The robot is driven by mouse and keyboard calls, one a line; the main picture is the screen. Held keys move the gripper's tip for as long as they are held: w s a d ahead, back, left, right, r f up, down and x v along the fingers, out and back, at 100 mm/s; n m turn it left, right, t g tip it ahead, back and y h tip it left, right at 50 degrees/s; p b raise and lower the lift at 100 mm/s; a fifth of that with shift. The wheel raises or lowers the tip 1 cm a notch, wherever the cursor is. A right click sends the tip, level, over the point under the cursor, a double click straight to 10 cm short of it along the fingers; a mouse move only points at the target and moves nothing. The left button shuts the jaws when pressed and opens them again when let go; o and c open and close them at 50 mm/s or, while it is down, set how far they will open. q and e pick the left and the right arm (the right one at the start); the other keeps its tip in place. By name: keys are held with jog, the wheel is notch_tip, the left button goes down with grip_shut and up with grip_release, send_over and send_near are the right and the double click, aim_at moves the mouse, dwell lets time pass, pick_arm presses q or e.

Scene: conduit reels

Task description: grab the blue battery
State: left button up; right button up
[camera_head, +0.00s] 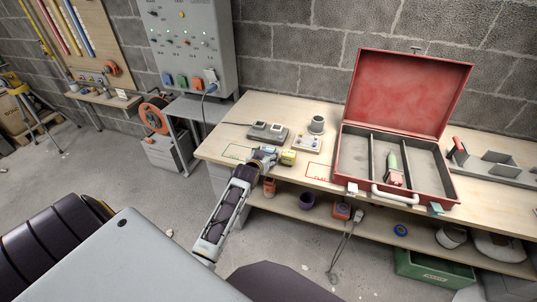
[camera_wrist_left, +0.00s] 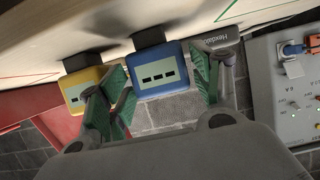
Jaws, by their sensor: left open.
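The blue battery (camera_wrist_left: 161,76) is a blue block with a pale panel and a dark top. In the left wrist view it sits between the two fingers of my open left gripper (camera_wrist_left: 160,84), with a gap visible on the right-hand side. A yellow battery (camera_wrist_left: 83,88) is just left of it, partly behind the left-hand finger. There the blue battery is mostly hidden by the gripper. My right gripper is not in view.
An open red case (camera_head: 408,92) stands to the right. Red and green outlines mark the tabletop. A lower shelf (camera_head: 285,205) carries several items.

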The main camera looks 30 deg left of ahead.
aim_at(267, 154)
pick_arm(q)
jog(key=shift+x, duration=1.2)
jog(key=shift+w+f, duration=0.2)
jog(key=shift+w, duration=0.05)
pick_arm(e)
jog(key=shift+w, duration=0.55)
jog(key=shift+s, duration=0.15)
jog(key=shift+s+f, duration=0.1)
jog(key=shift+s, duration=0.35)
pick_arm(q)
jog(key=c, duration=0.9)
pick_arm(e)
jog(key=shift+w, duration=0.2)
